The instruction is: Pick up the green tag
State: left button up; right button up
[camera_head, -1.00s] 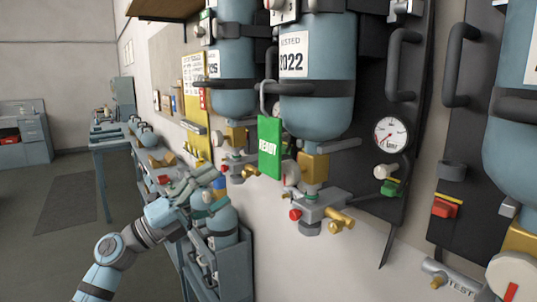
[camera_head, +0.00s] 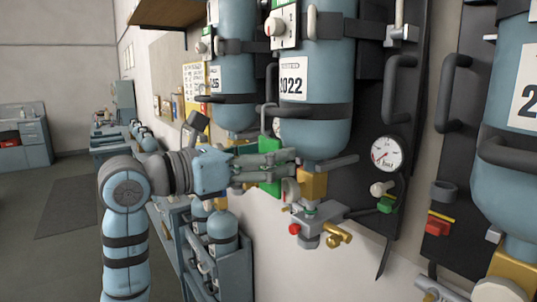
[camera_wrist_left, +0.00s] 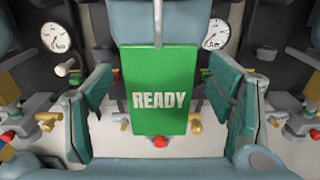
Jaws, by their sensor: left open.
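The green tag (camera_wrist_left: 158,75) reads READY and hangs from a grey hook in the middle of the left wrist view. In the head view the green tag (camera_head: 272,160) is partly hidden behind my left gripper's fingers. My left gripper (camera_head: 283,166) is open at the tag, in front of the cylinder valve. In the left wrist view the fingers of my left gripper (camera_wrist_left: 162,108) stand on both sides of the tag, with a gap on each side. My right gripper is in no view.
A blue cylinder (camera_head: 318,120) labelled 2022 is strapped to a black panel just behind the tag. A brass valve (camera_head: 313,185), a gauge (camera_head: 388,153) and a black handle (camera_head: 400,75) stick out nearby. A crate with cylinders (camera_head: 232,262) stands below.

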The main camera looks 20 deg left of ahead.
pick_arm(q)
jog(key=shift+w+d+f, duration=0.15)
jog(key=shift+w+d, duration=0.2)
jog(key=shift+w, duration=0.2)
jog(key=shift+c, duration=0.2)
jog(key=shift+s+a, duration=0.1)
jog(key=shift+s, duration=0.05)
jog(key=c, duration=1)
